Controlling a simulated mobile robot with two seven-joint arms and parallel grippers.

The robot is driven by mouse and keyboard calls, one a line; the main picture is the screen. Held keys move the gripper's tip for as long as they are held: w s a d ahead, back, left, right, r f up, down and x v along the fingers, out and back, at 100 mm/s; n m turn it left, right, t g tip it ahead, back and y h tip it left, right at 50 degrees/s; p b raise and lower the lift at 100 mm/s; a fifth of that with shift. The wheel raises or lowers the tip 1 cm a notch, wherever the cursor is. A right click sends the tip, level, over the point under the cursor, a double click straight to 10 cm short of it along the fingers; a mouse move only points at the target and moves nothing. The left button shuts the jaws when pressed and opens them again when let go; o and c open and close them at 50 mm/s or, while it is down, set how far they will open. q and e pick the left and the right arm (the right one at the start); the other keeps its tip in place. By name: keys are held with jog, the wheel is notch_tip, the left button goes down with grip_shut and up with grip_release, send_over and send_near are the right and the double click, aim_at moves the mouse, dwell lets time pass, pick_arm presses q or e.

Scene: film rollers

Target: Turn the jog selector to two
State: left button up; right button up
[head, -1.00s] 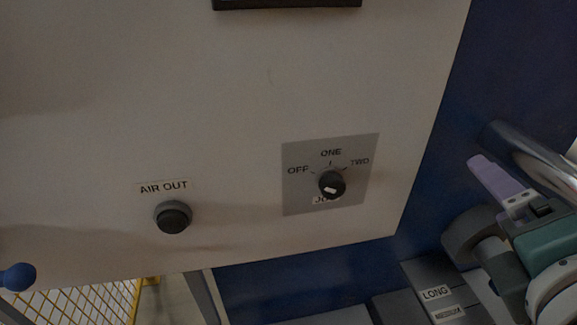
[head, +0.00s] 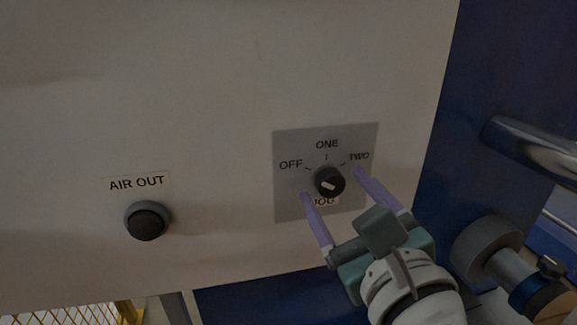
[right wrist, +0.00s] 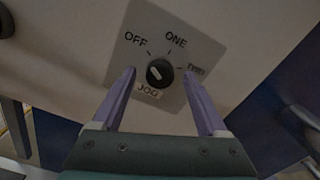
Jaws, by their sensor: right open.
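The jog selector (head: 329,181) is a round black knob with a white mark. It sits on a grey plate (head: 286,205) labelled OFF, ONE, TWO and JOG. The white mark slants up-left, toward OFF; the right wrist view also shows this knob (right wrist: 159,74). My right gripper (head: 332,183) is open, its purple fingers reaching up on either side of the knob. The left finger is near the JOG label and the right one is below TWO. I see a gap on both sides, and cannot tell how far the tips are from the panel. My left gripper is not in view.
A black AIR OUT button (head: 147,222) is on the same pale panel (head: 200,90), well to the left. A metal bar (head: 535,150) and a grey roller end (head: 485,247) stand at the right by the blue frame. A yellow mesh (head: 70,318) shows at bottom left.

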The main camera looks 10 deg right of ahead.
jog(key=shift+w, duration=0.65)
grip_shut()
